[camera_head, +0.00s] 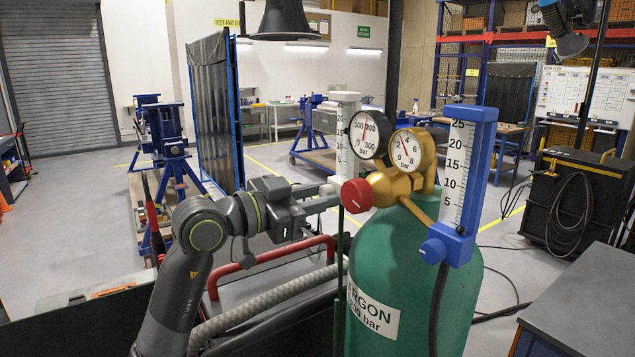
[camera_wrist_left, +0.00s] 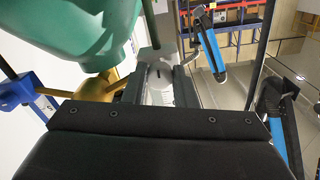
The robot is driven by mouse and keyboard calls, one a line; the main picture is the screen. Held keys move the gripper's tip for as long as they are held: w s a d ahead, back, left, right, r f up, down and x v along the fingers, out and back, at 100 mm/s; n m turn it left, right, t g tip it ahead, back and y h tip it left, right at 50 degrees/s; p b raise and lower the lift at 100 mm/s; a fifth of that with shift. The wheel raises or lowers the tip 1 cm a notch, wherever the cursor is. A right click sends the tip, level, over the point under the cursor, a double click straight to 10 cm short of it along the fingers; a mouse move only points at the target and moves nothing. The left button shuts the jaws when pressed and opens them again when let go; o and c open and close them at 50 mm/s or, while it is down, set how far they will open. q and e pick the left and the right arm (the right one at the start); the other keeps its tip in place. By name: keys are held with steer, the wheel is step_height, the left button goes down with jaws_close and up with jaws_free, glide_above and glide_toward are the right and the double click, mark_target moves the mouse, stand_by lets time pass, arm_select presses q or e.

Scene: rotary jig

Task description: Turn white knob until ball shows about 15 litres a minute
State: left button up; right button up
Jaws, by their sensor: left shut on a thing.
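The white flowmeter (camera_head: 346,120) stands upright behind the gauges, left of the green argon cylinder (camera_head: 408,290). Its scale is partly visible; I cannot make out its ball. The white knob (camera_head: 335,184) is at its lower end, partly hidden by my left gripper and the red knob (camera_head: 357,196). My left gripper (camera_head: 326,196) reaches in from the left and is shut on the white knob. In the left wrist view, the fingers of my left gripper (camera_wrist_left: 160,88) close around a pale part in the middle. My right gripper is in neither view.
The brass regulator (camera_head: 398,184) carries two dial gauges (camera_head: 369,134). A blue flowmeter (camera_head: 466,165) with a blue knob (camera_head: 433,251) stands to the right. A red rail (camera_head: 270,255) and a ribbed hose (camera_head: 255,310) lie below my left arm. A dark bench (camera_head: 590,310) is at front right.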

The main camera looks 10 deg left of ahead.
arm_select(q)
steer(key=shift+f, duration=0.15)
stand_by(0.4)
steer(key=o, duration=1)
steer(key=p+v, duration=0.5)
steer(key=v, duration=1.2)
